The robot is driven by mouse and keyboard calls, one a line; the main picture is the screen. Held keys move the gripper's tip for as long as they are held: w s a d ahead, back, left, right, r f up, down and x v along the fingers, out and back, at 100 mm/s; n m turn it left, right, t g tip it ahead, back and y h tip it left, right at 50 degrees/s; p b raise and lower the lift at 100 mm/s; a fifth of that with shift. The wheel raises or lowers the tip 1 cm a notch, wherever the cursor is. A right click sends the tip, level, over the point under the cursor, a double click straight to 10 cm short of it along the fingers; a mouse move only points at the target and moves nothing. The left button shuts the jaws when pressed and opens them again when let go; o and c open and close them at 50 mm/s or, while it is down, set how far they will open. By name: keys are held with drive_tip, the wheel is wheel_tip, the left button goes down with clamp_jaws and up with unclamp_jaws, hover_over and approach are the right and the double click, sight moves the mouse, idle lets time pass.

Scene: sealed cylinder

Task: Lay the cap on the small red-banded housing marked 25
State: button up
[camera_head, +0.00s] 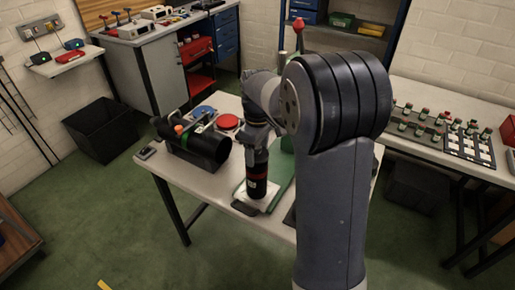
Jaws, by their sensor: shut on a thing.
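The small red-banded housing (257,178) is a dark upright cylinder with a red band, standing on a white plate on the table. A small pale mark shows low on its side, too small to read. My gripper (258,157) points straight down just above the housing, in line with it. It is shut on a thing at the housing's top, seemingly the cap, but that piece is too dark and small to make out. I cannot tell whether it touches the housing.
A large black cylinder (208,147) with a green band lies left on the table (165,162). A red round piece (228,121) and a blue one (204,110) lie behind it. A green mat (281,182) lies right of the housing. My arm hides the table's right side.

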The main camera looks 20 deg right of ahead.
drive_tip(key=o, duration=1.1)
drive_tip(key=shift+o, duration=0.4)
drive_tip(key=shift+o, duration=0.8)
drive_tip(key=shift+r+p, duration=2.15)
drive_tip(key=shift+r, duration=0.4)
drive_tip(key=shift+s, duration=0.15)
